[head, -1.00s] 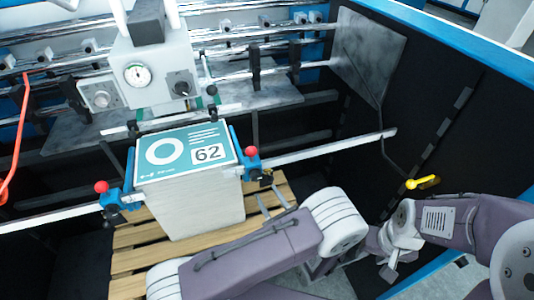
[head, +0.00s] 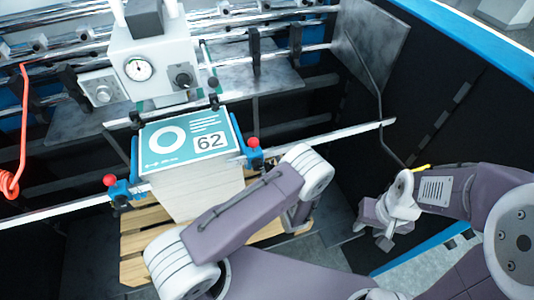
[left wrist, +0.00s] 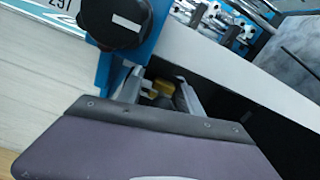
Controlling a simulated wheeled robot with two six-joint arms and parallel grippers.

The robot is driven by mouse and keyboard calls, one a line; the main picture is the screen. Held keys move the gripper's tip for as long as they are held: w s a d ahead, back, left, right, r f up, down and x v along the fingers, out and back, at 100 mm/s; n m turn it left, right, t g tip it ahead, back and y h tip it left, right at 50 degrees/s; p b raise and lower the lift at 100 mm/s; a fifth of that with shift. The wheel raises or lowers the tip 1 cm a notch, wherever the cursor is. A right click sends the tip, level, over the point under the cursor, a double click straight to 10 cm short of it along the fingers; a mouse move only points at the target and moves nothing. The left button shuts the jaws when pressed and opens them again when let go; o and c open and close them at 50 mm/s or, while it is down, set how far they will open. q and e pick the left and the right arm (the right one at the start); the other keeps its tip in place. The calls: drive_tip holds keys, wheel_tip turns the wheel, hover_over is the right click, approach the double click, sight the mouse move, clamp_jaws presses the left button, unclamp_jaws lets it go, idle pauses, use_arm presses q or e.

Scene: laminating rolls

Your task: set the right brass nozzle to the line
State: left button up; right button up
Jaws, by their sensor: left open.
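In the left wrist view, a small brass-coloured piece (left wrist: 160,88) shows between the fingers of my left gripper (left wrist: 162,82). The fingers are apart, and I cannot tell whether they touch it. It lies beside a blue clamp with a black knob (left wrist: 118,22). I cannot make out a line there. In the head view, my left gripper is hidden behind its arm, right of the paper stack (head: 195,190). My right gripper (head: 384,242) hangs at the right, away from the stack, and its jaws are too small to read.
Blue clamps with red knobs (head: 253,143) flank the stack, on a pale rail (head: 325,137). The stack stands on a wooden pallet (head: 133,240). A yellow tip (head: 419,167) of a bent dark rod is partly behind my right arm. A gauge box (head: 145,70) stands behind.

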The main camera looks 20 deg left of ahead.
use_arm(q)
drive_tip(key=shift+s+d+r, duration=0.1)
drive_tip(key=shift+s+d, duration=0.05)
drive_tip(key=c, duration=0.3)
clamp_jaws()
idle(1.0)
